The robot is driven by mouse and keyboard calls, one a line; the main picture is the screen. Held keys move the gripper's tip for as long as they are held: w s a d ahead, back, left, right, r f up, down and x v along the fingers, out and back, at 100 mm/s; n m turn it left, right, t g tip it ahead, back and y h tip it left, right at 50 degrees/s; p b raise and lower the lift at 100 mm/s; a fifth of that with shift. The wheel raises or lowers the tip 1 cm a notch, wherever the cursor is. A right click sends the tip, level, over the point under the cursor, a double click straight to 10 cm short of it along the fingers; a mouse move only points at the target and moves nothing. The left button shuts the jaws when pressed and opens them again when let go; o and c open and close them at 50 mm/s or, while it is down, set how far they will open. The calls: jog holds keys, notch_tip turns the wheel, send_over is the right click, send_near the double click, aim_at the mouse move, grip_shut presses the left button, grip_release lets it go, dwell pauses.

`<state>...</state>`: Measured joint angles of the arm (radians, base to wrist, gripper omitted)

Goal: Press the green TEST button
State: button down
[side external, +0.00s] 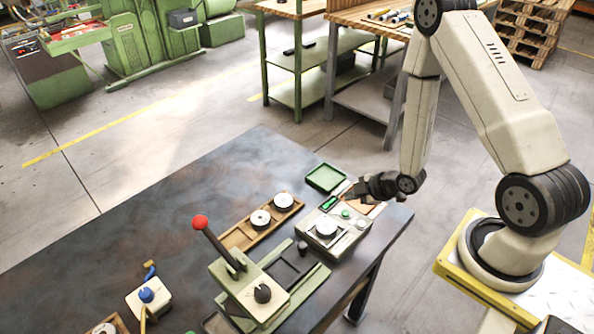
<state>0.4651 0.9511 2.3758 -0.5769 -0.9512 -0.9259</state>
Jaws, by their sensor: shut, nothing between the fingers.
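A pale grey-green test box (318,248) sits near the right edge of the dark table, with a round white-topped dial or disc (326,226) on it. A small green round button (345,213) shows on its upper right part; any lettering is too small to read. My gripper (347,195) is shut and empty. In the picture it appears just above and behind the green button, pointing left. I cannot tell its height over the box or whether it touches anything.
A green tray (325,178) lies behind the box. A wooden tray (240,235) with two round parts lies to its left. A lever press with a red knob (200,222) stands in front. The table's left-middle surface (150,220) is clear.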

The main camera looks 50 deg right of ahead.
aim_at(349, 213)
jog(key=shift+f, duration=1.75)
jog(key=shift+f, duration=0.15)
dwell(0.8)
jog(key=shift+f, duration=0.25)
jog(key=shift+f, duration=0.4)
dwell(1.1)
jog(key=shift+r, duration=0.8)
jog(key=shift+r, duration=0.15)
jog(key=shift+r, duration=2.35)
